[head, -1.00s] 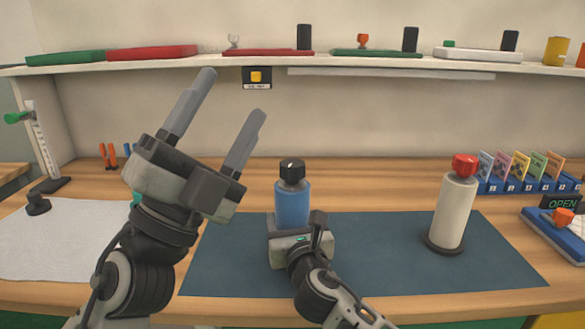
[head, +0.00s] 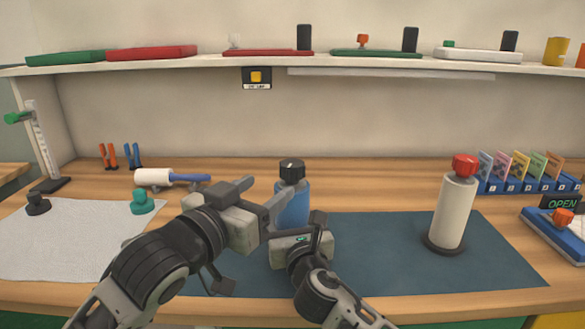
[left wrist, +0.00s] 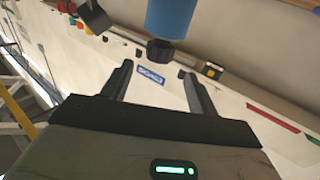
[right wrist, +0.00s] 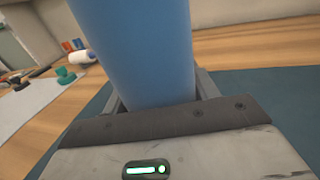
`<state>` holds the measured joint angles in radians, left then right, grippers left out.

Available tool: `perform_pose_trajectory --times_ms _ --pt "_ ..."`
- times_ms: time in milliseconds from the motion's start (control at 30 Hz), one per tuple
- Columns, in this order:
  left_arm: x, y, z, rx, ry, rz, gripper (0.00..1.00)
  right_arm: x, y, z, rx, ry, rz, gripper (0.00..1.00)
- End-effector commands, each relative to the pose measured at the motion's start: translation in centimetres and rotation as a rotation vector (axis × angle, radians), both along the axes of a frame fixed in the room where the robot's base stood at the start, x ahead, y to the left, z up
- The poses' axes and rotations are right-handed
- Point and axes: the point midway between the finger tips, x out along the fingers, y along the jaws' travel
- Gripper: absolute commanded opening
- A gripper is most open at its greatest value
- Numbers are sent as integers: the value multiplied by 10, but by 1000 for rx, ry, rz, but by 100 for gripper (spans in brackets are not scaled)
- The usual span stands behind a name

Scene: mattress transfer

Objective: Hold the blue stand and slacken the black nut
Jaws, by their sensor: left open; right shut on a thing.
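The blue stand (head: 292,205) is upright on the dark mat, with the black nut (head: 292,171) on its top. My right gripper (right wrist: 160,105) is shut around the stand's lower part, with the blue body between its fingers in the right wrist view. My left gripper (head: 262,202) is open, left of the stand and near its upper part. In the left wrist view the nut (left wrist: 160,50) hangs beyond the open fingertips, roughly between them, with the blue stand (left wrist: 172,18) above it in that tilted picture. The left fingers look empty and apart from the nut.
A white stand with a red nut (head: 465,165) is on the right of the dark mat (head: 390,265). A white cloth (head: 70,245) with small knobs lies left. A white and blue tool (head: 175,178) lies behind. A shelf (head: 200,65) runs along the back.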

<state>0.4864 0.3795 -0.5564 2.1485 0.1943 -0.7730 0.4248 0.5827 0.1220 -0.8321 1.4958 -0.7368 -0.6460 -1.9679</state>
Motion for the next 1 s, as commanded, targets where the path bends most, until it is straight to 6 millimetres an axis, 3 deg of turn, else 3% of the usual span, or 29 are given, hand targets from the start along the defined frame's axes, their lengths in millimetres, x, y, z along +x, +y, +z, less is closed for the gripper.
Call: perform_pose_trajectory --times_ms 200,433,900,1000 --pt "40 -24 2 -1 -2 1 59 0 1 5 3 -9 2 4" --pt "71 -43 2 0 -4 1 59 0 1 5 3 -9 2 4" --pt "82 -50 1 1 -4 0 59 0 1 5 3 -9 2 4" --pt "82 -50 1 1 -4 0 31 0 1 5 3 -9 2 4"
